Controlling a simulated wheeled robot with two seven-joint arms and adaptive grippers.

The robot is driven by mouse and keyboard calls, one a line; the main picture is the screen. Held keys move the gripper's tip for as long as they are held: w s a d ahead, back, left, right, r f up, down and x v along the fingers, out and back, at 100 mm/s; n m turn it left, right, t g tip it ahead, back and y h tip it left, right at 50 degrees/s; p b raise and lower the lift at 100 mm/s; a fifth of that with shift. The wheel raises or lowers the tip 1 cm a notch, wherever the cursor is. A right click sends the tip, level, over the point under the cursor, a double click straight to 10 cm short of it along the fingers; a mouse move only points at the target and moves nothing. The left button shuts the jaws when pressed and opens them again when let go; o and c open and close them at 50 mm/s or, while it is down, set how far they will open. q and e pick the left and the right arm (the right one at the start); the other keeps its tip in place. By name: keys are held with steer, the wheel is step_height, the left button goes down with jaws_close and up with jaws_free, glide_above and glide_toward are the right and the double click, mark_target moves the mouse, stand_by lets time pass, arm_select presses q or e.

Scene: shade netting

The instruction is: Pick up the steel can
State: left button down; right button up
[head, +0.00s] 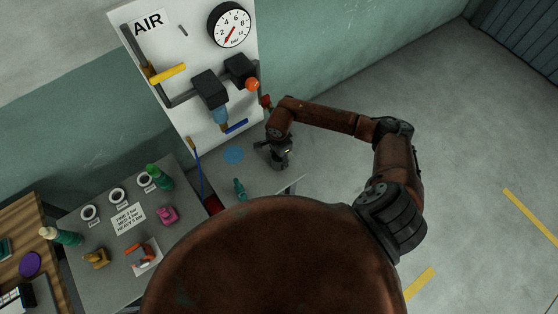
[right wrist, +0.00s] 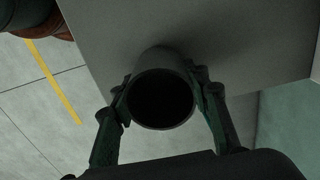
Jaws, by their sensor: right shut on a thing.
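The steel can (right wrist: 162,62) is a dark grey, open-topped cylinder in the right wrist view, with its mouth facing the camera and its inside dark. My right gripper (right wrist: 163,100) is shut on it, one finger against each side. In the head view my right gripper (head: 280,157) is over the grey table near the air panel, and the can is hard to make out there. Whether the can touches the table cannot be told. My left gripper is not in view.
The white air panel (head: 190,120) with gauge (head: 229,25) stands behind the gripper. A teal bottle (head: 239,188) and a blue disc (head: 233,155) are to its left. A grey table (head: 95,285) with several small items is further left. Open floor (head: 480,130) lies right.

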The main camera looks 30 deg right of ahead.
steer(key=shift+r, duration=0.5)
step_height(320, 180, up, 2)
steer(key=shift+a+r+b, duration=0.15)
steer(key=shift+r+b, duration=0.05)
steer(key=shift+b, duration=0.5)
steer(key=s+a+r+b, duration=0.3)
steer(key=s+a+r, duration=0.4)
steer(key=a+r, duration=0.4)
steer(key=w+d+r+n+b, duration=0.2)
steer(key=w+d+n, duration=0.3)
steer(key=n, duration=1.2)
steer(key=shift+d+r, duration=0.15)
steer(key=shift+r, duration=0.2)
